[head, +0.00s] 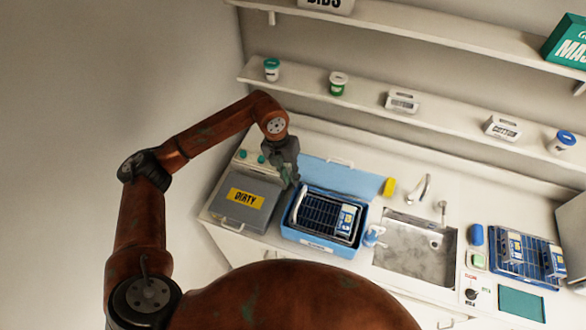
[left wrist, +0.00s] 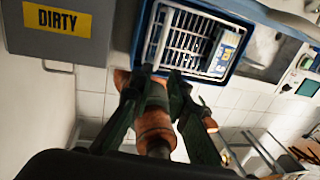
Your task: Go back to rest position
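My left arm reaches in from the left in the head view. Its gripper (head: 287,176) hangs above the counter, between the grey box labelled DIRTY (head: 245,198) and the blue bin (head: 296,229). In the left wrist view the two green fingers of the left gripper (left wrist: 160,76) are apart, with nothing held between them. The orange parts seen beyond the fingers are my own body. A wire rack (head: 324,215) with blue and white packs sits inside the blue bin. My right gripper shows in neither view.
Right of the bin are a metal sink (head: 408,252), a tap (head: 425,188) and a yellow item (head: 389,187). A second blue rack (head: 528,262) stands at the far right. Two shelves (head: 430,118) with cups and boxes run above the counter. The wall at left is bare.

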